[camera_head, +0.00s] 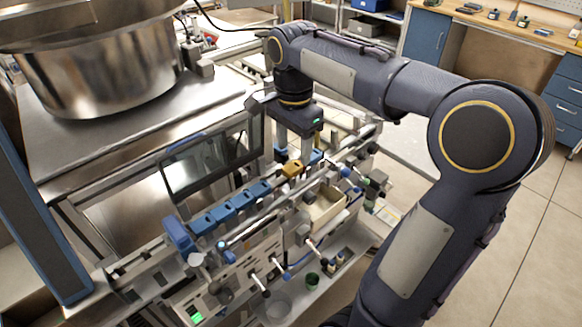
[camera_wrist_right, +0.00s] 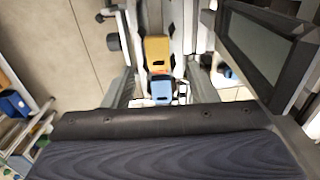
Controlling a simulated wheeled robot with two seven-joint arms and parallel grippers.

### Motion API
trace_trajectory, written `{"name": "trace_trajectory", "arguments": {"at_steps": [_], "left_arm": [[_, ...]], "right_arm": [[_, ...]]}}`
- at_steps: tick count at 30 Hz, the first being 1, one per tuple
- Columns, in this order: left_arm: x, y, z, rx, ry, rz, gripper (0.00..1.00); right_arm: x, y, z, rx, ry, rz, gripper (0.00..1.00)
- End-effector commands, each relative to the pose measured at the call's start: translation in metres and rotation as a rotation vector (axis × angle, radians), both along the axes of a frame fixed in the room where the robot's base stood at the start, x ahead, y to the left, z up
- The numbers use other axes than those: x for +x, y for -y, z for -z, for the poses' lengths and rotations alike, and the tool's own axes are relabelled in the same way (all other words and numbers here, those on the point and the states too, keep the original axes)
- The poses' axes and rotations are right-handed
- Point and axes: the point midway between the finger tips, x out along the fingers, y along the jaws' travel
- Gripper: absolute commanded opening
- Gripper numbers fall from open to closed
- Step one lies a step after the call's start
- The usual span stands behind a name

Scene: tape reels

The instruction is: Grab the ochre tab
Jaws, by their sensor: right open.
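The ochre tab (camera_head: 292,169) sits in a row of blue tabs (camera_head: 241,201) along the rail of the machine. My right gripper (camera_head: 298,150) points down just above and behind the ochre tab, with its jaws open and empty. In the right wrist view the ochre tab (camera_wrist_right: 157,47) lies beyond the fingertips, near the top middle. There a light blue tab (camera_wrist_right: 161,89) shows between the two open fingers (camera_wrist_right: 161,86). I cannot tell whether the fingers touch any tab. My left gripper is not in view.
A large steel pot (camera_head: 95,75) stands on the machine top at the left. A dark-framed screen (camera_head: 210,160) rises close to the tab row, and it also shows at the right of the wrist view (camera_wrist_right: 258,42). Levers and a small bin (camera_head: 325,207) sit in front of the rail.

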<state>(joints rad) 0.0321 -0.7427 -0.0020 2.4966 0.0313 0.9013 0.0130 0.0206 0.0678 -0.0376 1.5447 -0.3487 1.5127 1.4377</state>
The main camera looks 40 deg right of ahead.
Motion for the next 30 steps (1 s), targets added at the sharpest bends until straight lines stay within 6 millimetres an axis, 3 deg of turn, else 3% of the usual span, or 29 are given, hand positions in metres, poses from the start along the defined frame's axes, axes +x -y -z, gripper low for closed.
{"name": "trace_trajectory", "arguments": {"at_steps": [7, 16, 27, 30], "left_arm": [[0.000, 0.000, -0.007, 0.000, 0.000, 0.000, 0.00], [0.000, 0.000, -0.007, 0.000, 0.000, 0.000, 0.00], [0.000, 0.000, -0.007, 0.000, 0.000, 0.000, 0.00], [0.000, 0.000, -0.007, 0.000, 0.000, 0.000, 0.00]], "right_arm": [[-0.003, 0.000, 0.035, 0.001, -0.002, 0.000, 0.53], [-0.002, 0.000, 0.040, 0.001, 0.001, 0.000, 0.53], [-0.002, 0.000, 0.040, 0.001, 0.002, 0.000, 0.05], [-0.002, 0.000, 0.040, 0.001, 0.002, 0.000, 0.05]]}}
